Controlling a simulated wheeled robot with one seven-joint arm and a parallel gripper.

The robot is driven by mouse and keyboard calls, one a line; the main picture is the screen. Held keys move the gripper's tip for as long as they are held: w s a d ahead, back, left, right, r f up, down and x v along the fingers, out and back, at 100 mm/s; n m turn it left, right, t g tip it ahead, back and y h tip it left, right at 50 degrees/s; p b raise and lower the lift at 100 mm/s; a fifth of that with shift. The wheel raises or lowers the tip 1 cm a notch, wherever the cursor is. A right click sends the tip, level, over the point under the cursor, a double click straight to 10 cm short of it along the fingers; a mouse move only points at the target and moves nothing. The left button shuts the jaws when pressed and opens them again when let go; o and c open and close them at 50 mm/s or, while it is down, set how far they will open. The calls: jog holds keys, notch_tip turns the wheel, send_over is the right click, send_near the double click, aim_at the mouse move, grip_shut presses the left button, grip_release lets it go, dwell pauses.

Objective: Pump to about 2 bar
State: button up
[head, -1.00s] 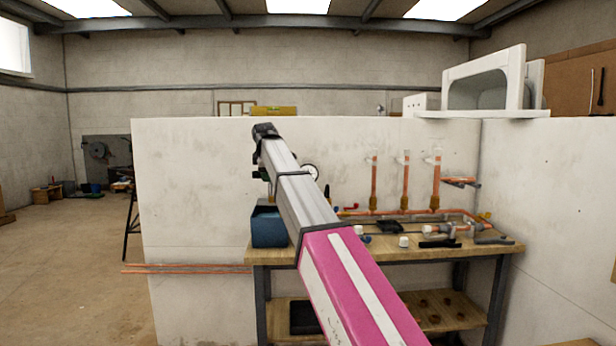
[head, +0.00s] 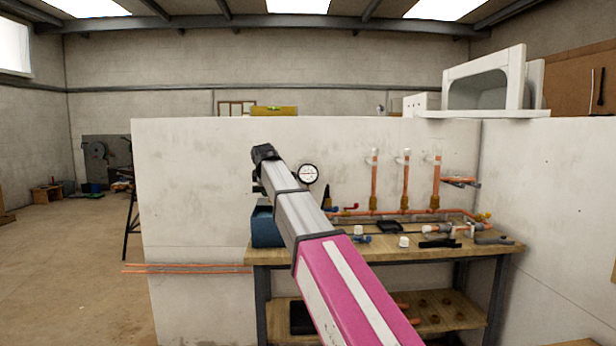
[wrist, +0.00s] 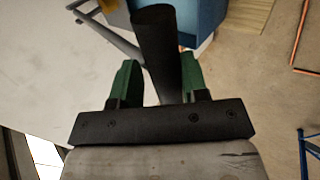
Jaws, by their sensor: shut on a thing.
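The blue test pump box (head: 265,230) stands at the left end of the workbench, partly hidden by my arm. A round white pressure gauge (head: 308,173) shows just right of my arm; its needle is too small to read. In the wrist view, my gripper (wrist: 158,78) has its green fingers shut around a black pump lever (wrist: 155,35), with the blue box (wrist: 207,18) beyond it. In the head view my arm hides the fingers and most of the lever.
The workbench (head: 480,250) carries copper pipework (head: 405,190) with three upright stubs, white caps and dark tools. A white partition wall (head: 190,190) stands behind it. Copper pipes (head: 185,269) stick out left of the bench. The floor at left is open.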

jog(key=shift+w, duration=0.15)
notch_tip(320, 180, down, 5)
jog(key=shift+t, duration=1)
jog(key=shift+g, duration=0.9)
jog(key=r, duration=0.5)
jog(key=shift+w, duration=0.2)
jog(key=shift+s+r, duration=0.1)
jog(key=shift+r, duration=0.15)
